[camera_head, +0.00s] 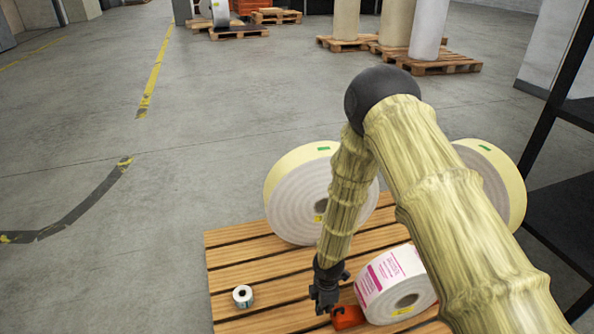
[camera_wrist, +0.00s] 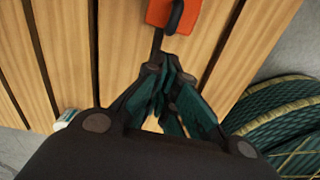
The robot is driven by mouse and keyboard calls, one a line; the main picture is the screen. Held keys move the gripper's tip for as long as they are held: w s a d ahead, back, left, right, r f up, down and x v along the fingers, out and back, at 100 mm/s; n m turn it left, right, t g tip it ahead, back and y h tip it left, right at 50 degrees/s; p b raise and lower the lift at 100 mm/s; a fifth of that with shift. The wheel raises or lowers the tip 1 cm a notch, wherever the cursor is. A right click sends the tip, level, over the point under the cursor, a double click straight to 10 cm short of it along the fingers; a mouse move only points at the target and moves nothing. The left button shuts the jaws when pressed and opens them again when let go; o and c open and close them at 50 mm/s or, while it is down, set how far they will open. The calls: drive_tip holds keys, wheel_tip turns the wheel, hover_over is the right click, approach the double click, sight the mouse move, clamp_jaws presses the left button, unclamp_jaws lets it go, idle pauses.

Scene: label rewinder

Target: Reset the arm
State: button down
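My gripper (camera_head: 322,303) hangs down over the wooden pallet (camera_head: 236,257) in the head view. In the wrist view its dark green fingers (camera_wrist: 168,75) come together at the tips, with nothing seen between them. An orange-red object (camera_head: 347,317) lies on the slats just right of the gripper. It also shows with a dark curved part in the wrist view (camera_wrist: 160,12), beyond the fingertips and apart from them. My arm is bent at a dark elbow and crosses the right half of the head view.
A large label roll (camera_head: 292,205) and a white-pink roll (camera_head: 378,282) stand close to my forearm. Another large roll (camera_head: 511,180) is partly behind my arm. A small roll (camera_head: 242,296) sits at left on the pallet. A black frame (camera_head: 552,110) stands right. The left floor is clear.

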drive_tip(key=shift+r, duration=0.2)
drive_tip(key=s+d+m, duration=0.5)
drive_tip(key=s+m, duration=0.2)
drive_tip(key=s, duration=0.3)
drive_tip(key=s+d+f+m, duration=0.1)
drive_tip(key=s+d+m, duration=0.3)
drive_tip(key=s+m, duration=0.5)
drive_tip(key=s+d+m, duration=0.5)
drive_tip(key=s, duration=0.7)
wheel_tip(320, 180, up, 30)
drive_tip(key=p, duration=2.9)
drive_tip(key=shift+s+d+f, duration=0.15)
drive_tip(key=shift+s+f, duration=0.1)
drive_tip(key=shift+s, duration=0.2)
drive_tip(key=shift+d+m, duration=0.1)
drive_tip(key=shift+m, duration=0.2)
